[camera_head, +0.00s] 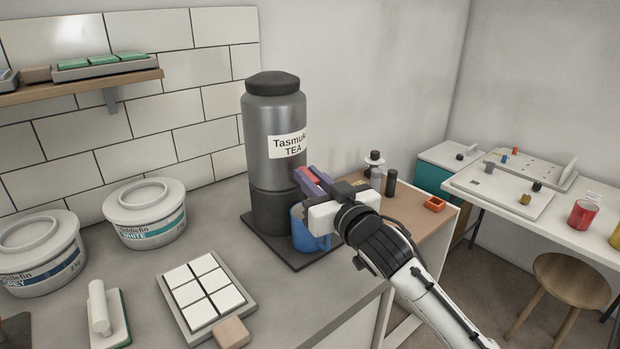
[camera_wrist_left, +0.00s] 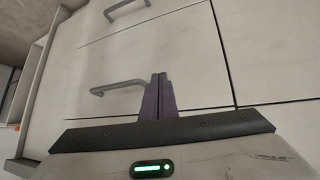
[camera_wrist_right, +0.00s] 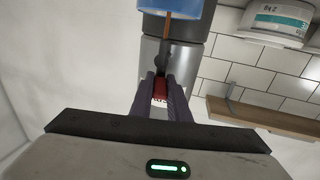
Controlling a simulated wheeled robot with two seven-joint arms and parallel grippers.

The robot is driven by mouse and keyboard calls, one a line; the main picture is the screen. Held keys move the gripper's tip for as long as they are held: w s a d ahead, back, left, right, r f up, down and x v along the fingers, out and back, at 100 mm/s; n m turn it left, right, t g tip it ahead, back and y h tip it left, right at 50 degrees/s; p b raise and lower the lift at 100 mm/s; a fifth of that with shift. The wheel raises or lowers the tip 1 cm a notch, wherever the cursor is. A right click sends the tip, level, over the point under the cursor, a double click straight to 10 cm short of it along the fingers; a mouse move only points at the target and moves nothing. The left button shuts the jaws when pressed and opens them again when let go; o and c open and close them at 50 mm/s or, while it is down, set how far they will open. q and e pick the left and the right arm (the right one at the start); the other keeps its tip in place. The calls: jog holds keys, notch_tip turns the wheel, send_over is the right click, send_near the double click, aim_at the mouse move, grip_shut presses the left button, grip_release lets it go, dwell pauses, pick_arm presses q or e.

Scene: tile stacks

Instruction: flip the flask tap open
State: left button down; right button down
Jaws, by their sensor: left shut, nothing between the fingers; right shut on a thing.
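The grey tea flask (camera_head: 272,130), labelled "Tasmuk TEA", stands upright on a dark base plate. Its red tap lever (camera_head: 309,175) shows between the fingers of my right gripper (camera_head: 311,182). In the right wrist view my right gripper (camera_wrist_right: 160,88) is shut on the red tap lever (camera_wrist_right: 160,90), in front of the flask (camera_wrist_right: 172,55). A blue mug (camera_head: 309,236) stands below the tap, partly hidden by my right gripper; it also shows in the right wrist view (camera_wrist_right: 178,8). My left gripper (camera_wrist_left: 158,78) is shut and empty, in front of drawer fronts, out of the head view.
Two white tubs (camera_head: 146,212) and a tile tray (camera_head: 240,305) stand on the counter left of the flask. A white-handled float (camera_head: 104,310) lies at the front. A wall shelf (camera_head: 85,87) hangs at upper left. A side table with small bottles (camera_head: 391,181) is at right.

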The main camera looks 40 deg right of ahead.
jog(key=shift+d+n+y, duration=0.2)
jog(key=shift+n+y, duration=0.45)
jog(key=shift+y, duration=0.4)
jog(key=shift+d+n+y, duration=0.2)
jog(key=shift+n+y, duration=0.45)
jog(key=shift+y, duration=0.4)
jog(key=c, duration=1.7)
grip_release()
jog(key=s, duration=0.3)
jog(key=s+b, duration=0.1)
jog(key=s, duration=0.3)
jog(key=s+d, duration=0.1)
jog(key=s, duration=0.2)
jog(key=shift+s, duration=0.2)
